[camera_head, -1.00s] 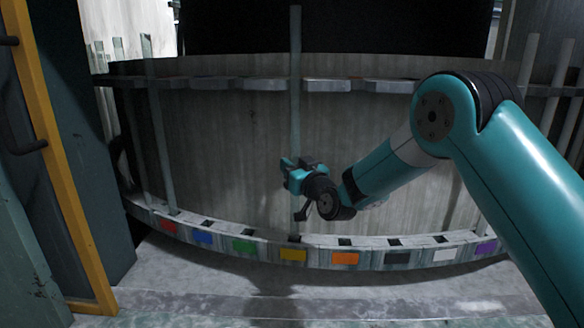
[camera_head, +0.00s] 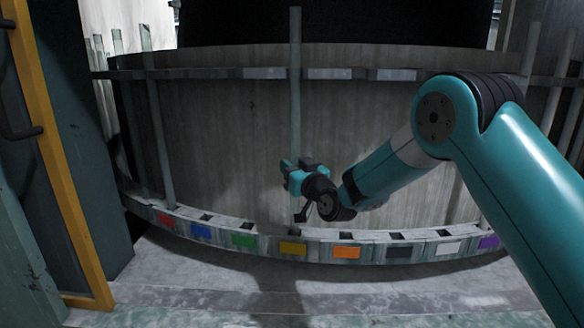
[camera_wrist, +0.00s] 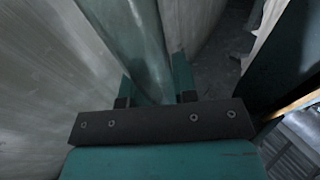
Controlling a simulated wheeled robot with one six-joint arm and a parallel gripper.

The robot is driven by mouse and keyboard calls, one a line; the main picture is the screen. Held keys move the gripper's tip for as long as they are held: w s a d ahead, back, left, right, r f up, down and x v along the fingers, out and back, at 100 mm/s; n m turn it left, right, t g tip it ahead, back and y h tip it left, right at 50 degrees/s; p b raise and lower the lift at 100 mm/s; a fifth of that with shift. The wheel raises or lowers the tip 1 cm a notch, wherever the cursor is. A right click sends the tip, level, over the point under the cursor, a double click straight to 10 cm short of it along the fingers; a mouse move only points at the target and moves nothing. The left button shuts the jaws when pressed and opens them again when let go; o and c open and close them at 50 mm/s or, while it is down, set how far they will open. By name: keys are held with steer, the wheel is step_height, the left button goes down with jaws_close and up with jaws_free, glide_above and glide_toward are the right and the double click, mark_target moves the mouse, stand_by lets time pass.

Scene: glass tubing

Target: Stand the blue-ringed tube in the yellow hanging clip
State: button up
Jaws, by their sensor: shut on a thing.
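My gripper (camera_head: 291,168) is shut on a tall upright glass tube (camera_head: 295,110), gripping it below its middle. In the wrist view the tube (camera_wrist: 147,50) runs between the two fingers (camera_wrist: 155,92). No blue ring can be made out. The tube crosses the upper rail (camera_head: 344,73) at a gap between segments; whether it is seated there is unclear. The yellow label (camera_head: 293,248) is on the lower ledge, almost straight below the tube. The tube's lower end near that ledge is too dark to judge.
The curved lower ledge (camera_head: 370,240) has dark slots and coloured labels, including green (camera_head: 243,241) and orange (camera_head: 346,252). Another tube (camera_head: 160,130) stands at the left, others at the far right. A yellow-edged frame (camera_head: 60,160) stands at the far left.

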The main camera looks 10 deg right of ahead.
steer(key=o, duration=1)
